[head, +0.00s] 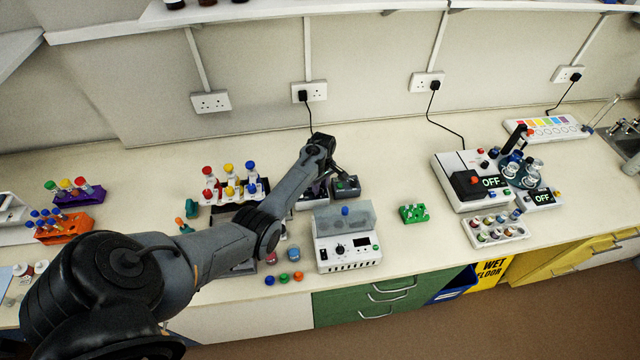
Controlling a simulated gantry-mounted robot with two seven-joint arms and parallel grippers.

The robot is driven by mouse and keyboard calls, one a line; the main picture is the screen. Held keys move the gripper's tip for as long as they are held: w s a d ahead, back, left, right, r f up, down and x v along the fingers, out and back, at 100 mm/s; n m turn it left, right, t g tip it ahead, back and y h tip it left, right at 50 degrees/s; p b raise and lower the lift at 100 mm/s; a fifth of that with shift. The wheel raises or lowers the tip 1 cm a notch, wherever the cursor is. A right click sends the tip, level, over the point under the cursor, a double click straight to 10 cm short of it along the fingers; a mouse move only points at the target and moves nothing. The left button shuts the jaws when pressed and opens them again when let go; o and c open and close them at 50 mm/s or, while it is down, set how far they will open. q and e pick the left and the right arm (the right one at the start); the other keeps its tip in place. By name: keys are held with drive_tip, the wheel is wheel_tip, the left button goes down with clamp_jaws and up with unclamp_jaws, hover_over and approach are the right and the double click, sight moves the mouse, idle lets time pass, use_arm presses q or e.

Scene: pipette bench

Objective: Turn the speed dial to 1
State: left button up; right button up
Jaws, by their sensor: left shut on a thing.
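My left gripper (344,174) reaches over the bench to a small dark grey device (347,190) behind the white box with the clear lid. It is shut at the top of this device, on what seems to be its speed dial. The fingers cover the dial, so its pointer and numbers cannot be read. The device sits beside another low unit (311,198), which my arm partly hides. My right gripper is not in view.
The white box (348,255) with a clear lid and a black knob stands in front. A green rack (413,214) is to the right, then a white device (458,180) reading OFF. Tube racks and loose caps lie near my arm. Bench between the green rack and the wall is clear.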

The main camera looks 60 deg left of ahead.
use_arm(q)
drive_tip(key=m+p, duration=0.2)
drive_tip(key=m, duration=0.2)
drive_tip(key=shift+r, duration=0.15)
drive_tip(key=m+p, duration=0.2)
drive_tip(key=m, duration=0.3)
drive_tip(key=m+p, duration=0.1)
drive_tip(key=m, duration=0.4)
drive_tip(key=shift+y+p, duration=0.3)
drive_tip(key=shift+p, duration=0.05)
drive_tip(key=m, duration=0.3)
drive_tip(key=shift+d+m, duration=0.1)
drive_tip(key=shift+m, duration=0.2)
drive_tip(key=shift+m+t, duration=0.3)
drive_tip(key=shift+p, duration=0.3)
drive_tip(key=o, duration=1.1)
drive_tip(key=shift+c, duration=0.2)
